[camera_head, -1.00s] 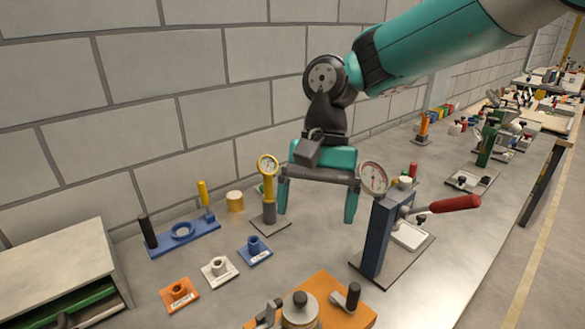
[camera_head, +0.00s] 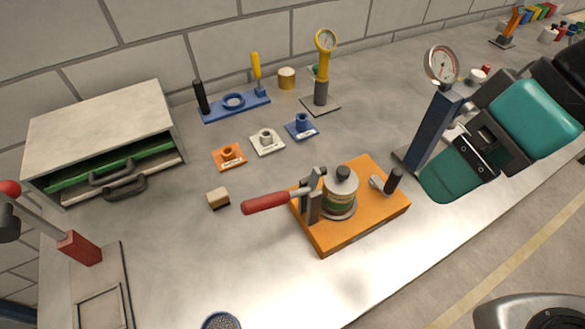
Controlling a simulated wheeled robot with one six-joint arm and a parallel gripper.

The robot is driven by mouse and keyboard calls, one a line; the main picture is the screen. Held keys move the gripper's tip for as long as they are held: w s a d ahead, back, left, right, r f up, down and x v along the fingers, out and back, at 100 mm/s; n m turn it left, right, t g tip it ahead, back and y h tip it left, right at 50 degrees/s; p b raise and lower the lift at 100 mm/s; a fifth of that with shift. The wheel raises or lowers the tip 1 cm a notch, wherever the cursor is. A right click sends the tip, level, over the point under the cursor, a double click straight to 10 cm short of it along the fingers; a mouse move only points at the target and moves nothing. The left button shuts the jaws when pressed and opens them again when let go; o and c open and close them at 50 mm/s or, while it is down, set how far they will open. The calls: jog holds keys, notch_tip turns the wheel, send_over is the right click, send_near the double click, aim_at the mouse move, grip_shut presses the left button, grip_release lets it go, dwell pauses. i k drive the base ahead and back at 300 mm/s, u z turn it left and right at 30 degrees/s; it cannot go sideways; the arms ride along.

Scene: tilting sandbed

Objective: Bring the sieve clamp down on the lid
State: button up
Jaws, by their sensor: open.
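The sieve clamp stands on an orange base (camera_head: 370,220) in the middle of the table. Its red handle (camera_head: 267,203) points out to the left, and its grey metal arm (camera_head: 317,180) rises beside the sieve. The round grey lid (camera_head: 340,184) with a black knob sits on top of the sieve stack (camera_head: 338,203). The clamp arm appears beside the lid; contact cannot be made out. My gripper (camera_head: 490,145) is open, teal and black, to the right of the orange base and apart from the clamp. Its fingertips are not clearly seen.
A blue column with a dial gauge (camera_head: 441,64) stands close to my gripper. Small orange, white and blue blocks (camera_head: 266,141) lie behind the clamp. A grey drawer cabinet (camera_head: 100,130) stands at the left. The table left and in front of the clamp is mostly clear.

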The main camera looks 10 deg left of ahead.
aim_at(258, 204)
jog(key=u, duration=0.2)
jog(key=k, duration=0.55)
jog(key=u, duration=0.55)
jog(key=k, duration=0.75)
jog(key=u, duration=0.85)
jog(key=i, duration=0.85)
jog(key=z, duration=0.55)
